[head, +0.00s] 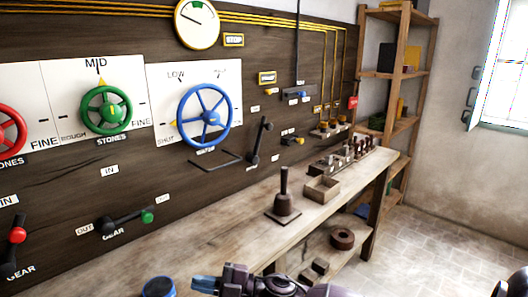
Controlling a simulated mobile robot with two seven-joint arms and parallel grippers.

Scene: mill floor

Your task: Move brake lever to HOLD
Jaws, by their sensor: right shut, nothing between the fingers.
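A black lever (259,140) on a dark plate sits on the dark board, right of the blue wheel. It leans with its upper end to the right. Small white labels stand above it (255,108) and beside its lower end (275,158); I cannot read them, so I cannot tell for sure that this is the brake lever. My right gripper (205,284) is at the bottom edge, low in front of the bench, pointing left. Its bluish fingers are shut and empty, well apart from the lever. My left gripper is out of view.
The blue wheel (204,117) and green wheel (106,109) are on the board. A gear lever with a green knob (147,216) is lower left.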

